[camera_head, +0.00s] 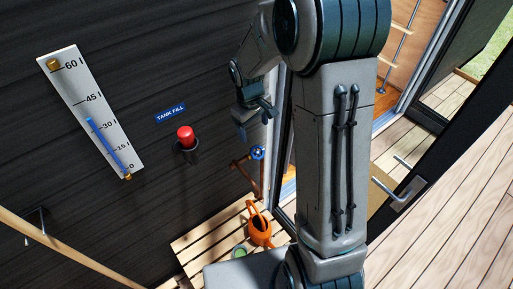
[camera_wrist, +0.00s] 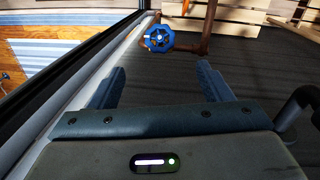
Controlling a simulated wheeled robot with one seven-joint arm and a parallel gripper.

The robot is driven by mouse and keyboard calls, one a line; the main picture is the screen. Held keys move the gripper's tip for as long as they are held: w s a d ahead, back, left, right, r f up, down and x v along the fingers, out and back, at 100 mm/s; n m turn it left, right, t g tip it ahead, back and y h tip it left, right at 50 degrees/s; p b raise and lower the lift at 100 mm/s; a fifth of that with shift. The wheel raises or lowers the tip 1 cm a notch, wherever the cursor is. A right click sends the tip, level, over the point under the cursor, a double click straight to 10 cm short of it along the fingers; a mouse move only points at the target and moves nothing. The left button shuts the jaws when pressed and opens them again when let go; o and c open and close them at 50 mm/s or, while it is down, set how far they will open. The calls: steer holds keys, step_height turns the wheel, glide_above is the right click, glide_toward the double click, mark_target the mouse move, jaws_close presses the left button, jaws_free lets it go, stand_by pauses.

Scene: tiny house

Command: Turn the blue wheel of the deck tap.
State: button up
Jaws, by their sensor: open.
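The deck tap's blue wheel (camera_head: 257,152) sits on a copper pipe (camera_head: 261,178) against the dark wall, beside the door frame. In the wrist view the blue wheel (camera_wrist: 158,38) is beyond the fingertips, above and between them. My gripper (camera_head: 254,118) hangs above and slightly left of the wheel in the head view. In the wrist view my gripper (camera_wrist: 163,78) shows two separated fingers with nothing between them. The fingers are apart from the wheel.
A slatted wooden bench (camera_head: 205,240) below holds an orange watering can (camera_head: 259,229). A red-topped button (camera_head: 185,137) sits under a "TANK FILL" sign (camera_head: 171,113), with a gauge (camera_head: 92,110) further left. The door frame (camera_wrist: 85,75) runs close on the left in the wrist view.

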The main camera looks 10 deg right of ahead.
mark_target(257, 151)
steer(key=f, duration=0.4)
steer(key=f+p, duration=0.1)
steer(key=f, duration=0.3)
steer(key=d+f, duration=0.1)
steer(key=f, duration=0.3)
steer(key=shift+w, duration=0.25)
steer(key=c, duration=1)
